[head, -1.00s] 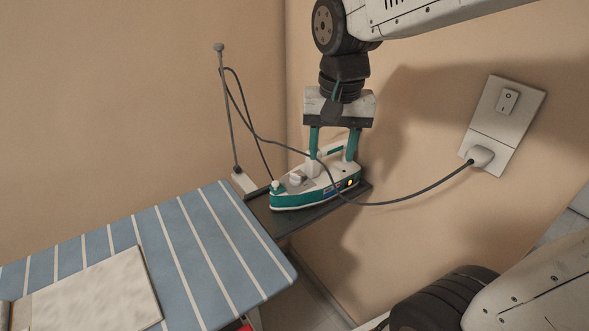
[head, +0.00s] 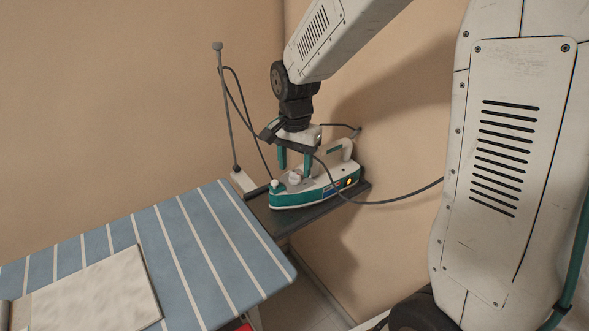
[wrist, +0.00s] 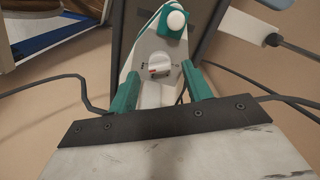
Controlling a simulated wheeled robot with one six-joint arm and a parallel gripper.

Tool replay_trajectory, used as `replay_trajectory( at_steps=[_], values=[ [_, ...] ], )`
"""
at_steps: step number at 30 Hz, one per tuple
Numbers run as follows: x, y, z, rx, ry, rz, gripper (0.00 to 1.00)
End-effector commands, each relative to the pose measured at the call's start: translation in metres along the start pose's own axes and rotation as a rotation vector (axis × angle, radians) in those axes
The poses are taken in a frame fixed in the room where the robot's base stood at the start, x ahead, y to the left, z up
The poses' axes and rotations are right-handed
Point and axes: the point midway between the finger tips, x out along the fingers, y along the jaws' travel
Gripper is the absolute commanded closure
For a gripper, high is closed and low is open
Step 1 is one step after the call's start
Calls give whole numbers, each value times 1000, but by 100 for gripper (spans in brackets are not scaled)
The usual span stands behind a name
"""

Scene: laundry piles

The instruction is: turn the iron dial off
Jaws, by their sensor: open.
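The iron (head: 318,191), white and teal, rests on a dark tray (head: 290,219) at the end of the ironing board. A small orange light glows on its side near the heel. Its white round dial (wrist: 160,63) shows in the wrist view, with a red mark beside its lower edge; it also shows in the head view (head: 295,178). My gripper (head: 295,166) is above the front part of the iron, pointing down, open and empty. In the wrist view its two teal fingers (wrist: 162,84) stand on either side of the dial, and I cannot tell whether they touch it.
The blue striped ironing board (head: 185,245) lies left, with a pale folded cloth (head: 95,292) on it. The iron's dark cord (head: 395,198) runs right and passes behind my arm. A thin upright rod (head: 228,110) stands behind the tray. The wall is close behind.

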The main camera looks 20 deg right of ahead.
Motion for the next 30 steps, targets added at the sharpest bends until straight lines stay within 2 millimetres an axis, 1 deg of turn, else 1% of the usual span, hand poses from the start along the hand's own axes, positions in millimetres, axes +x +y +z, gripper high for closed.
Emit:
replay_trajectory(
  at_steps=[1,3,6,14,17,18,19,30],
  values=[
    [7,0,0,0,-1,2,51],
    [14,0,0,-1,-1,2,51],
    [18,0,0,-1,0,0,51],
    [20,0,0,-1,0,0,51],
    [20,0,0,-1,0,0,76],
    [20,0,0,-1,0,0,87],
    [20,0,0,-1,0,0,95],
    [19,0,0,-39,0,0,95]
  ],
)
